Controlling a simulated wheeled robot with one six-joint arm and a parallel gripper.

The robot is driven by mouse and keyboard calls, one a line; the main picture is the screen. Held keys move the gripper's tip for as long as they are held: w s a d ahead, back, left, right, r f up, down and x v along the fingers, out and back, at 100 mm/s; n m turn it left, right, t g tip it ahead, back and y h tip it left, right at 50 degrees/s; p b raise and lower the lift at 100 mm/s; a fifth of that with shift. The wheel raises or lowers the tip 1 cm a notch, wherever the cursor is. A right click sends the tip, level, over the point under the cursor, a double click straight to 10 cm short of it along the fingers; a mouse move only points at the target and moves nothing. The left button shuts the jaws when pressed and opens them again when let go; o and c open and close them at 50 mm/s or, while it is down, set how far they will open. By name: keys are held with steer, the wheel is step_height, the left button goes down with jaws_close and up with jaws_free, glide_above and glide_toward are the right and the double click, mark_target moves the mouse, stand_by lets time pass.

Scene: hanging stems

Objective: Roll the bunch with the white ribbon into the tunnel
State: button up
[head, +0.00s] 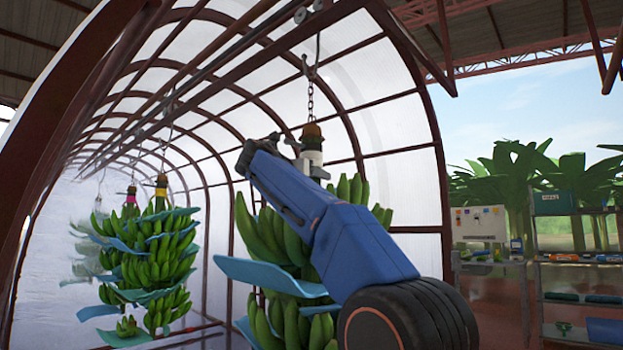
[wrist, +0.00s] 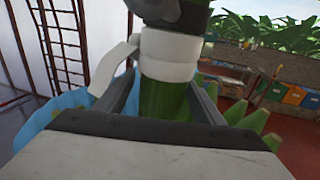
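The bunch with the white ribbon (head: 350,192) hangs by a chain from a roller on the overhead rail (head: 200,77), at the near mouth of the tunnel (head: 385,85). The white ribbon (head: 313,157) wraps its stem; it also shows in the wrist view (wrist: 170,55) with a loose tail at left. My gripper (head: 300,168) is at the stem, just below the ribbon. In the wrist view its fingers (wrist: 165,98) press against both sides of the green stem. My arm hides part of the bunch, and the fingertips are partly hidden.
Inside the tunnel hang other bunches, one with a yellow ribbon (head: 161,191) and one with a pink ribbon (head: 131,198). Blue sheets (head: 270,275) stick out between the banana layers. Shelves (head: 575,265) stand at the right. Rail space between the near bunch and the others is clear.

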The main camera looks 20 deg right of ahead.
steer(key=v, duration=1.7)
steer(key=shift+s+a, duration=0.15)
